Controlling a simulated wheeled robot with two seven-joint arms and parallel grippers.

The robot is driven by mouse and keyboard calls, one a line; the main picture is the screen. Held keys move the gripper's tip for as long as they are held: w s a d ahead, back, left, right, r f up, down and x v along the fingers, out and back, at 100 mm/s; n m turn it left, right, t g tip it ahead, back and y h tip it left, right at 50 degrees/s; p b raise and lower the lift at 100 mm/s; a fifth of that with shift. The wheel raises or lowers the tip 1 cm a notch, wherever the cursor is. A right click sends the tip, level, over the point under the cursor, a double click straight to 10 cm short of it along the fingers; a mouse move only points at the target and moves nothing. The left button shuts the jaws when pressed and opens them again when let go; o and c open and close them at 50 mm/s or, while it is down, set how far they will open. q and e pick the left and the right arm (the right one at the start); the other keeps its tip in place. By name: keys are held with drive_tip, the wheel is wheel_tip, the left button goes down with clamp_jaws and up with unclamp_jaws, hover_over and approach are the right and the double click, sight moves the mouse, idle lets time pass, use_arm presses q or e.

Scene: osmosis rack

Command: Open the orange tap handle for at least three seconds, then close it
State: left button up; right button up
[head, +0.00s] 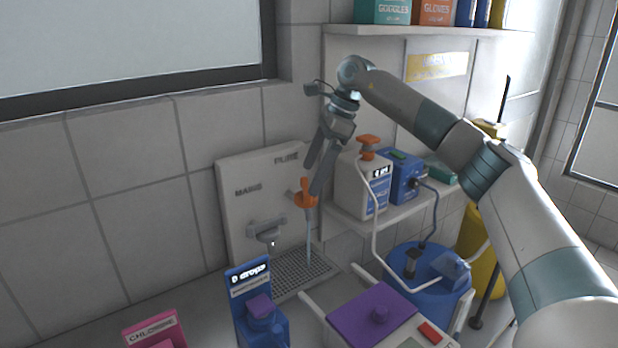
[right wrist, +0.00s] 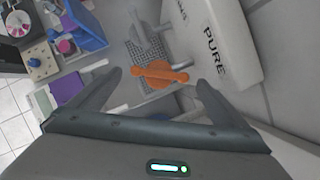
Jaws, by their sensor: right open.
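The orange tap handle (head: 305,193) sits on the PURE side of a white wall panel (head: 235,185). A thin pale blue stream (head: 309,238) shows below this tap, above a grated drain tray (head: 298,279). My right gripper (head: 315,178) is above and close to the handle, partly in front of it in the head view. In the right wrist view the orange handle (right wrist: 158,75) lies between the spread fingers of my right gripper (right wrist: 157,80). The fingers are open and look apart from the handle. My left gripper is not in view.
A grey MAINS tap (head: 266,230) stands left of the orange one. A white pump bottle (head: 360,185) and a blue device (head: 400,175) stand on a shelf to the right. A blue drops box (head: 249,285) and a purple-lidded item (head: 365,318) are in front.

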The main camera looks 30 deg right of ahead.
sight(306, 186)
drive_tip(key=shift+x, duration=1.55)
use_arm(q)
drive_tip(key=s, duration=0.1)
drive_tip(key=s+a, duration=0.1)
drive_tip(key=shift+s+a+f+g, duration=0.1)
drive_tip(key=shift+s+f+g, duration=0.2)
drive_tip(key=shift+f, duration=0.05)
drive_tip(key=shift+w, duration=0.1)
use_arm(e)
drive_tip(key=shift+c, duration=0.6)
drive_tip(key=c, duration=0.9)
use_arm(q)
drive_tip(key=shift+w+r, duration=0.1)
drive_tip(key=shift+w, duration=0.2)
